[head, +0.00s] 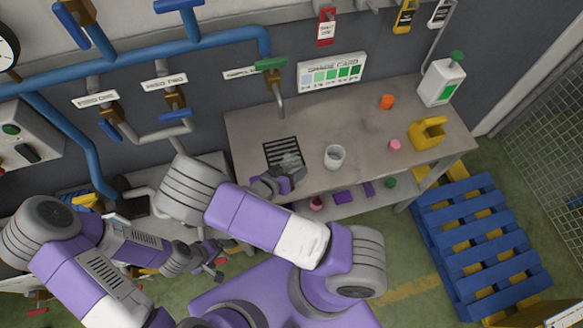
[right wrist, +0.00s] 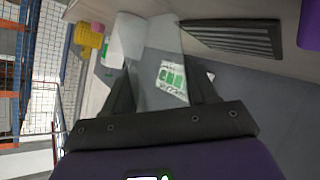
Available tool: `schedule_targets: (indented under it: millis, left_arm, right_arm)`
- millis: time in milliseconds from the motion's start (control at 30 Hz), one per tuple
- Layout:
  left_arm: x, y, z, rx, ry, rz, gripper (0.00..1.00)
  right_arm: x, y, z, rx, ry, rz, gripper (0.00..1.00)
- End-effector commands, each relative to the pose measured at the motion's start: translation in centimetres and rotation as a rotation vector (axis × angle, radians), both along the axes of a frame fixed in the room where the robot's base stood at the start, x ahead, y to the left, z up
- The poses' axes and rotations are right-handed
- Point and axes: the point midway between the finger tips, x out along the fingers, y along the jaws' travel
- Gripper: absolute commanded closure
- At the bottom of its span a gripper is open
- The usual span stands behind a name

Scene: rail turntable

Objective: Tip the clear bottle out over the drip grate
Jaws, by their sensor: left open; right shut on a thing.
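The drip grate (head: 279,147) is a dark slotted square in the grey bench top. It also shows at the upper right in the right wrist view (right wrist: 235,38). My right gripper (head: 283,180) is at the grate's near edge, shut on the clear bottle (head: 291,161). The see-through bottle lies between the two fingers in the right wrist view (right wrist: 156,75). In the head view it overlaps the near part of the grate; its tilt and contents are hard to tell. My left gripper (head: 216,266) is open and empty, low in front of the bench.
A white cup (head: 334,157) stands right of the grate. Further right are an orange piece (head: 387,102), a pink piece (head: 394,145), a yellow container (head: 427,133) and a white jug (head: 440,82). A pipe spout (head: 279,100) hangs behind the grate. A blue pallet (head: 480,240) lies right.

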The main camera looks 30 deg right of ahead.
Motion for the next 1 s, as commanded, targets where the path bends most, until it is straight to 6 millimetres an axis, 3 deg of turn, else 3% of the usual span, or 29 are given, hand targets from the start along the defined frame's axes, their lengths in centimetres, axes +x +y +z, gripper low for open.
schedule_targets:
  millis: [500, 1000]
  left_arm:
    - [0.0, 0.0, -6.1, 0.000, 0.000, 0.000, 0.13]
    - [0.0, 0.0, -6.7, 0.000, 0.000, 0.000, 0.13]
  right_arm:
    - [-3.1, 1.2, -0.6, 0.111, -0.383, 0.003, 0.73]
    - [-3.7, 1.4, -0.2, 0.133, -0.455, -0.001, 0.73]
